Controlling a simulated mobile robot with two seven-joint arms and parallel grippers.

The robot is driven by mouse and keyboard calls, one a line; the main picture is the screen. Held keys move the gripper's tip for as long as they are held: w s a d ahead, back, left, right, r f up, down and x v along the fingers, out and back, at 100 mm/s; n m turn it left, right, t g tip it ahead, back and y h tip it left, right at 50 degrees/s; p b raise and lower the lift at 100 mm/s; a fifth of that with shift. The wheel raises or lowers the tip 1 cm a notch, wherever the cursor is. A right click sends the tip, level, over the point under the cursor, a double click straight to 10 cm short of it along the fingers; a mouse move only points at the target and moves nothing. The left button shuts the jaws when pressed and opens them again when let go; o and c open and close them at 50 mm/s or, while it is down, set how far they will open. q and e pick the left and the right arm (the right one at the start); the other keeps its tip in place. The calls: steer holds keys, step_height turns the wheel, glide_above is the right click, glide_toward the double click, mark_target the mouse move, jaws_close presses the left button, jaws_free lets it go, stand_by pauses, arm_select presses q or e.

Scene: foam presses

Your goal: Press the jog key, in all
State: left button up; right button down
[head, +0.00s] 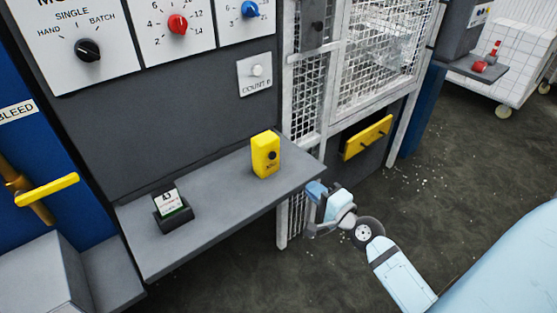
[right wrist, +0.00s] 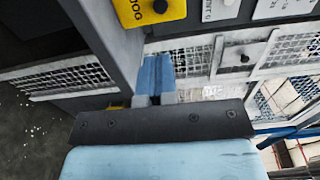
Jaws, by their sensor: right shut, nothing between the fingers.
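The jog key is a yellow box (head: 265,157) with a dark round button on its front, standing on the grey shelf (head: 225,205) near its right end. In the right wrist view the yellow box (right wrist: 150,12) shows at the top edge, cut off, with its lettering upside down. My right gripper (head: 316,190) is just off the right end of the shelf, to the right of and below the yellow box, apart from it. Its blue fingers (right wrist: 154,75) are together with nothing between them. My left gripper is not in view.
A small display in a dark holder (head: 172,208) stands on the shelf's left part. Above is a panel with a black knob (head: 87,50), a red knob (head: 177,24) and a blue knob (head: 250,9). A white mesh guard (head: 385,50) stands behind my right gripper. A yellow handle (head: 367,137) is below the mesh.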

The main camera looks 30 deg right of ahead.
steer(key=shift+r, duration=0.1)
steer(key=p, duration=0.3)
glide_toward(273, 157)
steer(key=w, duration=0.6)
steer(key=shift+w+a+r, duration=0.1)
steer(key=shift+w+a, duration=0.05)
steer(key=shift+a, duration=0.05)
steer(key=shift+w, duration=0.65)
